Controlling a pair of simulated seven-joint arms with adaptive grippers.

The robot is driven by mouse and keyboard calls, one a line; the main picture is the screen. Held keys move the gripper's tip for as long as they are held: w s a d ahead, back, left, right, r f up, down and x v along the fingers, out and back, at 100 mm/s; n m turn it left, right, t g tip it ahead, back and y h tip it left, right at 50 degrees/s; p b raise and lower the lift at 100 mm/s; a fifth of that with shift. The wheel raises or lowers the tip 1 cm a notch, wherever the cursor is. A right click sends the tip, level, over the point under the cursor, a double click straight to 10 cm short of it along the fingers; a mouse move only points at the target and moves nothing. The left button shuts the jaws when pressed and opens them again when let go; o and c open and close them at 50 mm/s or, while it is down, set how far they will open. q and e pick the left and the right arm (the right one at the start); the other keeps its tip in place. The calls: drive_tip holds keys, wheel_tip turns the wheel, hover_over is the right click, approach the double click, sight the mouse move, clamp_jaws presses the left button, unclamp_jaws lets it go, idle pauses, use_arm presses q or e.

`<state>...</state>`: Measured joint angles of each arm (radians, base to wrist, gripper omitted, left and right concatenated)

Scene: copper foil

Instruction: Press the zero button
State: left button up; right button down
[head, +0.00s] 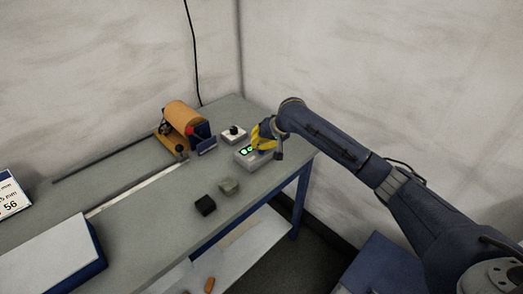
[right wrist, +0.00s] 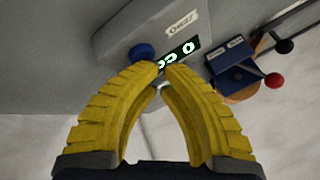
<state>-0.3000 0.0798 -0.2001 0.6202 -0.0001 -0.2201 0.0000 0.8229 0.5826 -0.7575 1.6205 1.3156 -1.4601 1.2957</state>
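A grey instrument box (head: 262,160) with a lit green display (head: 246,150) sits near the far right corner of the bench. In the right wrist view the box (right wrist: 115,38) shows a round blue button (right wrist: 142,52), the green display (right wrist: 183,53) and a small white label, not clearly readable. My right gripper (head: 262,146) is over the box. Its yellow fingers (right wrist: 163,70) bow outward and their tips come together beside the blue button, just below the display. I cannot tell whether a tip touches the button. Nothing shows between the tips. My left gripper is out of view.
The bench (head: 150,220) between is clear.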

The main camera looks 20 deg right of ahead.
drive_tip(key=shift+r, duration=0.85)
drive_tip(key=shift+r, duration=0.1)
wheel_tip(320, 180, up, 5)
drive_tip(key=shift+f, duration=0.1)
idle(0.4)
idle(0.5)
